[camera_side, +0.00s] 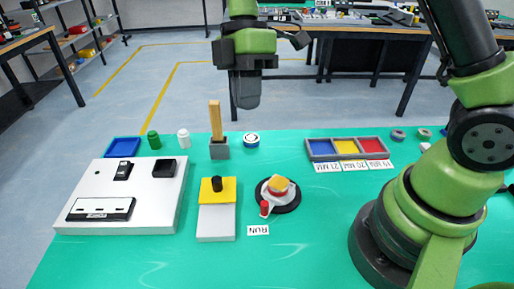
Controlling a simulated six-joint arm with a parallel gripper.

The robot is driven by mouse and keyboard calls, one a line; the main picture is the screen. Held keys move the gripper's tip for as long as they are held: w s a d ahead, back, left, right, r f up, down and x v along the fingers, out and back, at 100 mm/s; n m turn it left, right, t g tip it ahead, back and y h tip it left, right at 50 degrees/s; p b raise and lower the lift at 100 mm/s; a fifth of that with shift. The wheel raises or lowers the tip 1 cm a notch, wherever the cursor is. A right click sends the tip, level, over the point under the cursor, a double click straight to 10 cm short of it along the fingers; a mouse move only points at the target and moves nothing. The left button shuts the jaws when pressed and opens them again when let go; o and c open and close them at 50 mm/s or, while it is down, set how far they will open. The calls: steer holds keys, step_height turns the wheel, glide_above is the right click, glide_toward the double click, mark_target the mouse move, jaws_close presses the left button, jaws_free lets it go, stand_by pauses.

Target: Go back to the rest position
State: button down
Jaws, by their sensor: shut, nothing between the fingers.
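My gripper (246,92) hangs at the upper middle of the side view, pointing down. It is shut and empty, with clear air between it and the green table (300,255). It appears above the far edge of the table, with no object touching it. My green and black arm stands at the right.
A white box (145,212) with black parts lies at the left. Nearby are a grey holder (219,151) with an upright wooden stick, a yellow-topped block (217,222), a round black dish (278,204) and a three-colour tray (347,137). The front middle is bare.

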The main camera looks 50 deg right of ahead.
steer(key=s+d+r+m+t, duration=0.2)
steer(key=s+r+m+t, duration=0.3)
steer(key=s+m, duration=0.2)
steer(key=s+d+r+m+t, duration=0.2)
steer(key=s+r+m+t, duration=0.3)
steer(key=s+m, duration=0.3)
steer(key=shift+s+d+r+m+h, duration=0.25)
steer(key=shift+m+h, duration=0.15)
steer(key=shift+m, duration=1.8)
